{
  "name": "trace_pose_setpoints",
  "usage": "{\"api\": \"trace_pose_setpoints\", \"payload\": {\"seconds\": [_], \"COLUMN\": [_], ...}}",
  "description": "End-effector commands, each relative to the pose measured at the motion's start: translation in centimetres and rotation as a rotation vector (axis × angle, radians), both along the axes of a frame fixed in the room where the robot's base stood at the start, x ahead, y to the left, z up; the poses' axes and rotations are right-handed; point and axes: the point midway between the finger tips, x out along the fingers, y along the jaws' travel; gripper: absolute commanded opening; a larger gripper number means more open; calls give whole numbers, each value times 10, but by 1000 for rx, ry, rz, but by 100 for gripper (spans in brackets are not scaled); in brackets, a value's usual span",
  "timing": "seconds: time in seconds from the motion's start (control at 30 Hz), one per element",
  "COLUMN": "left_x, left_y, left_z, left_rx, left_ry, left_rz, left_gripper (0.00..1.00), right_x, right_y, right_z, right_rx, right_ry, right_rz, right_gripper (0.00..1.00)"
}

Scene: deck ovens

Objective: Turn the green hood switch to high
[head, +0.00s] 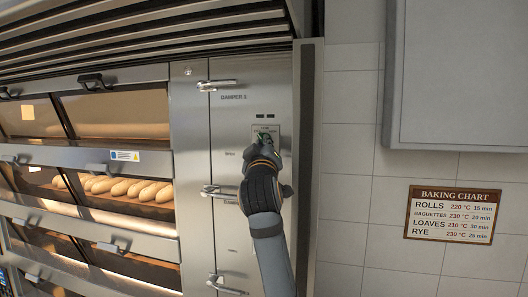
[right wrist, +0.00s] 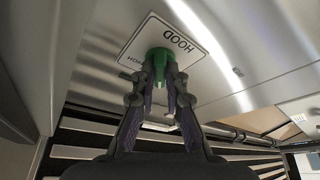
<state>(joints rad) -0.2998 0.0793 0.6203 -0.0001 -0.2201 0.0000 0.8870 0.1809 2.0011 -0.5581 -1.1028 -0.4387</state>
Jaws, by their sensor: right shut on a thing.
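The green hood switch (right wrist: 159,56) sits on a white plate lettered HOOD (right wrist: 190,49) in the right wrist view. The plate's other lettering is partly hidden by my fingers. My right gripper (right wrist: 164,76) is shut on the green switch, one finger on each side of it. In the head view my right gripper (head: 264,143) reaches up to the plate (head: 262,128) on the steel panel and covers most of the switch. The switch's exact setting cannot be read. My left gripper is in neither view.
Deck ovens with bread loaves (head: 128,188) lie further left. A steel post (head: 307,110) stands close on the right. A baking chart (head: 452,214) hangs on the tiled wall.

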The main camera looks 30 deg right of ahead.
Motion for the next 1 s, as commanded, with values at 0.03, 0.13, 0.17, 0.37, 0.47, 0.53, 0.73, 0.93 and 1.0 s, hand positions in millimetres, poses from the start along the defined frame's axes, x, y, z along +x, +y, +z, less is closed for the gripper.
{"api": "trace_pose_setpoints", "payload": {"seconds": [0.03,0.13,0.17,0.37,0.47,0.53,0.73,0.93,1.0], "left_x": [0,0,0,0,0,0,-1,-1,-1], "left_y": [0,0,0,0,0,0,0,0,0], "left_z": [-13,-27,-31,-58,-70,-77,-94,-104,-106], "left_rx": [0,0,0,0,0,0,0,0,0], "left_ry": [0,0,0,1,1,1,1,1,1], "left_rz": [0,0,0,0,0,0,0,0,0], "left_gripper": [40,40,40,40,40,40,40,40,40], "right_x": [0,0,1,2,3,3,5,6,7], "right_y": [1,2,2,3,4,4,6,7,7], "right_z": [-6,-7,-7,-7,-7,-6,-5,-2,-1], "right_rx": [23,80,98,221,282,324,447,569,612], "right_ry": [-31,-98,-120,-265,-336,-386,-531,-674,-723], "right_rz": [1,2,2,2,3,1,1,2,0], "right_gripper": [0,0,0,0,0,0,0,0,0]}}
